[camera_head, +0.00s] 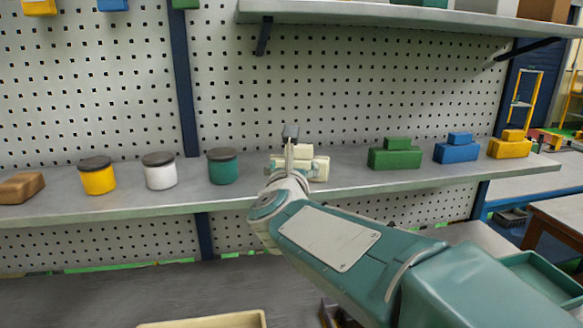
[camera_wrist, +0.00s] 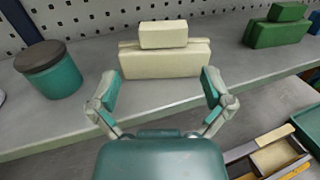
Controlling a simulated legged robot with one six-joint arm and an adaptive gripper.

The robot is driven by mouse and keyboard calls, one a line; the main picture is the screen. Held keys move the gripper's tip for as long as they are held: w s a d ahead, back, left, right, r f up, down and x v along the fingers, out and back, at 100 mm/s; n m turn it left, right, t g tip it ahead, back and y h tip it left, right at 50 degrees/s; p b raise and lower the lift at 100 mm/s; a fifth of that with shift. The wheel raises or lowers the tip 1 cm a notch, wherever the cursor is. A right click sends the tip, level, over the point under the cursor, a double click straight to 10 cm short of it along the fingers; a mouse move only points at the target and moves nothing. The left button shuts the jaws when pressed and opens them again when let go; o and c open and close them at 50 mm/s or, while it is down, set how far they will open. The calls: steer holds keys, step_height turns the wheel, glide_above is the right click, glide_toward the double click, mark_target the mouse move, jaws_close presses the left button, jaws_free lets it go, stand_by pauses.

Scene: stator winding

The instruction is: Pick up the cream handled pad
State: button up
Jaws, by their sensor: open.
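The cream handled pad (camera_wrist: 165,62) rests upright on the grey shelf, a wide block with a smaller block on top as its handle. In the head view the pad (camera_head: 319,170) is partly hidden behind my gripper and wrist. My gripper (camera_wrist: 159,88) is open and empty in the wrist view. Its two fingers are spread to the left and right, in front of the pad's near side and apart from it. In the head view my gripper (camera_head: 291,160) overlaps the pad.
A teal jar (camera_head: 223,166) stands left of the pad, with white (camera_head: 159,172) and yellow (camera_head: 98,178) jars beyond. Green (camera_head: 395,156), blue (camera_head: 457,149) and yellow (camera_head: 509,146) handled pads sit to the right. A pegboard (camera_head: 340,90) rises behind the shelf (camera_head: 350,182).

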mark_target(298, 151)
steer(key=w, duration=0.3)
steer(key=w+d, duration=0.1)
steer(key=w, duration=0.6)
steer(key=shift+d, duration=0.2)
steer(key=shift+f, duration=0.1)
steer(key=c, duration=1)
steer(key=shift+s, duration=0.1)
